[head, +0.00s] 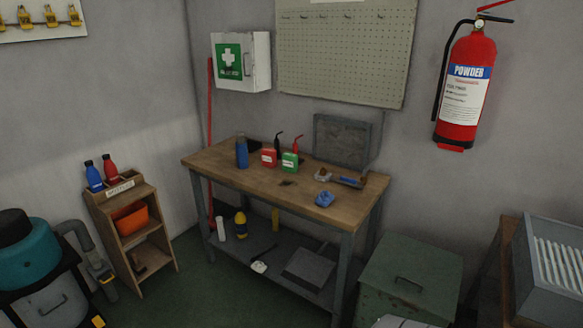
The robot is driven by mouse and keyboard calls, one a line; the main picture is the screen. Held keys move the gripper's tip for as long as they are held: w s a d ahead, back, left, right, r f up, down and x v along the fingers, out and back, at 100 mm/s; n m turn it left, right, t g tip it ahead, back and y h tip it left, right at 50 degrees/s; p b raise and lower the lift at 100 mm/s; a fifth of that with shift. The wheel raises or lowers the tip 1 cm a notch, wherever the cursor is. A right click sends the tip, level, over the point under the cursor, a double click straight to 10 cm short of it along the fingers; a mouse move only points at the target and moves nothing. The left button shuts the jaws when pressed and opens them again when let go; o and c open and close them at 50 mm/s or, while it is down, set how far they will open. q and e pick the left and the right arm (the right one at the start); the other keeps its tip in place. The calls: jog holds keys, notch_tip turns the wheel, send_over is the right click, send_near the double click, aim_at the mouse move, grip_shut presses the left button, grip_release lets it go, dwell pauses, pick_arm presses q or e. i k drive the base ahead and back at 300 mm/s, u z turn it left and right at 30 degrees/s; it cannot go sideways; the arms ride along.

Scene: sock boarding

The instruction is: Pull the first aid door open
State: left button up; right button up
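The first aid cabinet (258,64) is a white box on the back wall, near the room's corner and above the left end of the workbench. Its front door (228,40) carries a green sign with a white cross and looks shut.
A wooden workbench (222,170) with bottles, small cans and tools stands below the cabinet. A red pole (210,130) leans in the corner. A pegboard (345,50) hangs right of the cabinet. A green chest (410,262) stands at right; green floor (190,285) is clear in front-left.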

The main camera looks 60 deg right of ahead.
aim_at(232, 52)
jog(key=z, duration=0.6)
jog(key=i, duration=0.65)
jog(key=z, duration=0.95)
jog(key=i, duration=0.65)
jog(key=z, duration=0.45)
